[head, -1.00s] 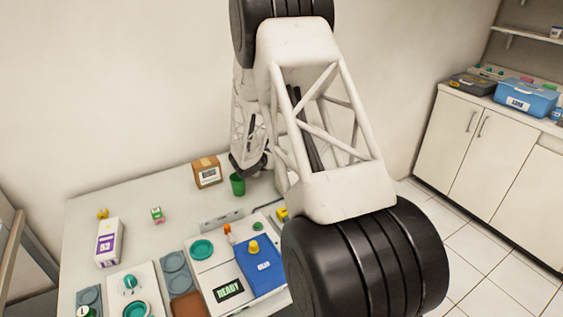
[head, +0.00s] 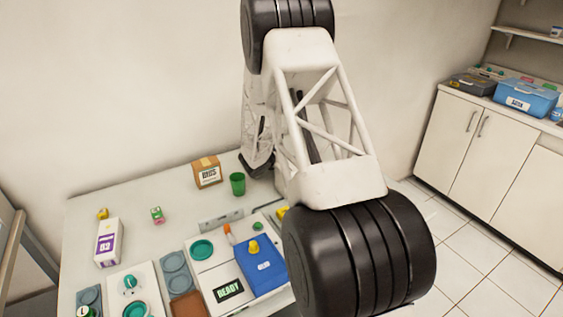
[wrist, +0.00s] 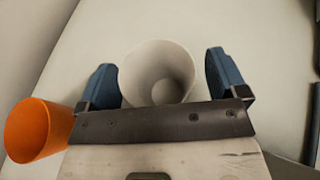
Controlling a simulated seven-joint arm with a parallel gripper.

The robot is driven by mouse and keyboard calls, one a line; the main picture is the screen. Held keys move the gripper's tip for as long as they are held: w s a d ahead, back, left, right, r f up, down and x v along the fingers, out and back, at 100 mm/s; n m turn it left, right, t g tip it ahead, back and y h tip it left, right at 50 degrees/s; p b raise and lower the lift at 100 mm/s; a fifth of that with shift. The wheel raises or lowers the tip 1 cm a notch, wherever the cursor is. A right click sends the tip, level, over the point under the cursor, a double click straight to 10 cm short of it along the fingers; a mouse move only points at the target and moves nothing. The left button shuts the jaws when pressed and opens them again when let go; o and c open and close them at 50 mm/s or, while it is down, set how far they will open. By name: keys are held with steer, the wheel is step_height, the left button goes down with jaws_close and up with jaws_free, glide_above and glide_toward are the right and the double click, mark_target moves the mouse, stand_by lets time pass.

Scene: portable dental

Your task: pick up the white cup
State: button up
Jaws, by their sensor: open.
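In the wrist view the white cup (wrist: 160,70) stands on the pale table with its open mouth toward the camera. My gripper (wrist: 160,80) is open, with one blue finger on the left of the cup and one on the right. A small gap shows between the cup and each finger. The lower edge of the cup is hidden by the dark gripper bar. In the head view the white cup and my gripper's fingers are hidden behind my arm.
An orange cup (wrist: 38,130) is close at the left of my gripper in the wrist view. In the head view a green cup (head: 237,184) and a cardboard box (head: 207,172) stand near the wall. A blue box (head: 261,266) and a white carton (head: 108,243) are on the table (head: 130,192).

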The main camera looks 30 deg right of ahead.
steer(key=shift+c, duration=0.4)
steer(key=c, duration=1)
steer(key=shift+o, duration=0.2)
steer(key=shift+r, duration=0.1)
step_height(320, 180, up, 10)
